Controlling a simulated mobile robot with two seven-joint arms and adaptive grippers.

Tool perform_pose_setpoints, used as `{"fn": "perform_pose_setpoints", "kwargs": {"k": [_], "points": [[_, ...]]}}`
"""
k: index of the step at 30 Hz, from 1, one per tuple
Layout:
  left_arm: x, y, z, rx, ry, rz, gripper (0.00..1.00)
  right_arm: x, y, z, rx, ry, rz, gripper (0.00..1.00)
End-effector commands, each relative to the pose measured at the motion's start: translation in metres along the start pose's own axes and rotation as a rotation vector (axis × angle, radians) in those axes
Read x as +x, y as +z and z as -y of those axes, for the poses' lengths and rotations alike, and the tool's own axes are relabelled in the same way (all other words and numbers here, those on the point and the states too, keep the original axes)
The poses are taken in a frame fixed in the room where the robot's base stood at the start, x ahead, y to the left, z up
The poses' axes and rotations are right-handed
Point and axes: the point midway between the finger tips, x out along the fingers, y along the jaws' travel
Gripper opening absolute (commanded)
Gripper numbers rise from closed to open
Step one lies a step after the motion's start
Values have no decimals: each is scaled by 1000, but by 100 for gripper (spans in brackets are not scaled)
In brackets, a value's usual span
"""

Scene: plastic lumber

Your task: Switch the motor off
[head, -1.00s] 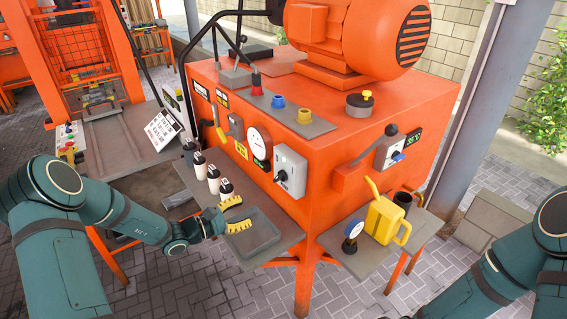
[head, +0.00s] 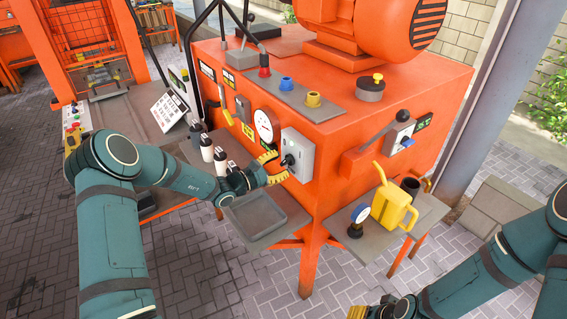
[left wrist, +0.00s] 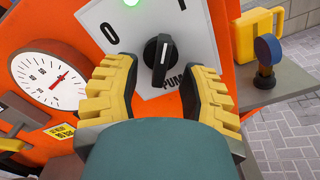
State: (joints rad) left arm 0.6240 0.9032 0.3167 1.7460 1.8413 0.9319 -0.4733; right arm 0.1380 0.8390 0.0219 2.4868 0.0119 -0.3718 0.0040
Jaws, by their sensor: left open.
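The orange motor (head: 355,25) sits on top of the orange machine cabinet (head: 340,110). A grey switch plate (head: 298,142) on the cabinet's front carries a black rotary knob (left wrist: 158,62) with a white line. In the left wrist view the plate shows a 0 mark, a green light and lettering starting "PUM", partly hidden. My left gripper (left wrist: 160,88) is open, with one yellow finger on each side of the knob; I cannot tell whether they touch it. In the head view my left gripper (head: 276,167) is at the plate. My right gripper (head: 384,310) shows only partly at the bottom edge.
A round gauge (left wrist: 48,80) is left of the plate. White bottles (head: 207,148) and a grey tray (head: 262,212) are on the shelf below.

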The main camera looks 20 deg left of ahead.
Motion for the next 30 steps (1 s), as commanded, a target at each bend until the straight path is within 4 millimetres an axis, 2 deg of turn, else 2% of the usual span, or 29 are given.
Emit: {"fn": "perform_pose_setpoints", "kwargs": {"k": [6, 16, 19, 20, 30], "points": [[17, 0, 0, 0, -1, 0, 42, -1, 0, 0, 0, 0, 0, 47], [19, 0, 0, 0, -1, 0, 42, -1, 0, 0, 0, 0, 0, 47], [19, 0, 0, 0, -1, 0, 7, -1, 0, 0, 0, 0, 0, 47], [19, 0, 0, 0, -1, 0, 0, -1, 0, 0, 0, 0, 0, 47], [19, 0, 0, -15, 0, 0, 0, -1, 0, 0, 0, 0, 0, 47]]}}
